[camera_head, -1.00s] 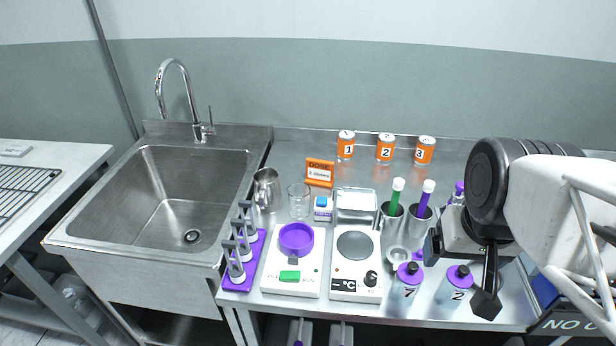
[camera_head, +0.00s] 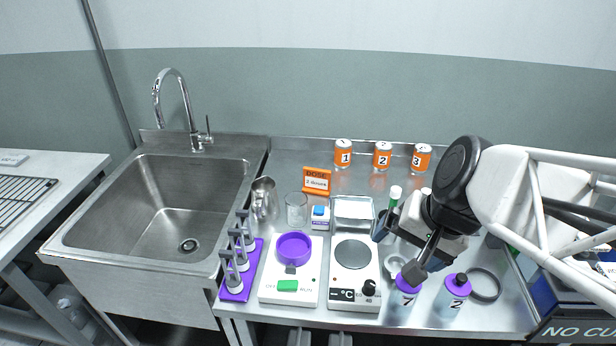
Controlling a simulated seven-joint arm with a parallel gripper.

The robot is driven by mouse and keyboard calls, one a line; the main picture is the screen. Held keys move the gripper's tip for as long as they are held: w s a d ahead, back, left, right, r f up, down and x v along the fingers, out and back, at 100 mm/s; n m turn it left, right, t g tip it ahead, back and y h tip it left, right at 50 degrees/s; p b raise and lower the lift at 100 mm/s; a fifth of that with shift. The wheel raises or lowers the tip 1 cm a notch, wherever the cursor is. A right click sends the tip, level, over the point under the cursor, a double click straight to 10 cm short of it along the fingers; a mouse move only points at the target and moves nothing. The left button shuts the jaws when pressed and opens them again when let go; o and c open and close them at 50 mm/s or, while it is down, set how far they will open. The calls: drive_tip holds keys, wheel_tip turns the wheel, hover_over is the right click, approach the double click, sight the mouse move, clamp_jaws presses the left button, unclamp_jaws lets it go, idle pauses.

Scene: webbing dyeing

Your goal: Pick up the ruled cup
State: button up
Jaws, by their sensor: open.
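A clear glass cup (camera_head: 297,210), which looks like the ruled cup, stands upright on the steel counter behind the purple-bowled device. Any ruling on it is too small to make out. My gripper (camera_head: 398,252) is to the right of the cup and well apart from it, above the counter by the hotplate. Its dark fingers are spread, with nothing seen between them. My gripper and wrist hide part of the tube holders.
A metal jug (camera_head: 264,198) stands close left of the cup. An orange dose sign (camera_head: 317,181) is behind it, and a small blue-and-white box (camera_head: 320,217) is close right.

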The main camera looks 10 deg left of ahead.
drive_tip(key=w+a+f+m+y, duration=0.2)
drive_tip(key=w+a+m+y, duration=0.25)
drive_tip(key=w+a, duration=0.3)
drive_tip(key=m+t+y, duration=0.2)
drive_tip(key=m+t, duration=0.5)
drive_tip(key=m, duration=1.2)
approach(291, 199)
drive_tip(key=shift+s+d+r+h, duration=0.25)
drive_tip(key=shift+s+d+r, duration=0.35)
drive_tip(key=shift+s, duration=0.2)
drive_tip(key=shift+a, duration=0.1)
drive_tip(key=shift+x, duration=1.2)
drive_tip(key=shift+x, duration=2.6)
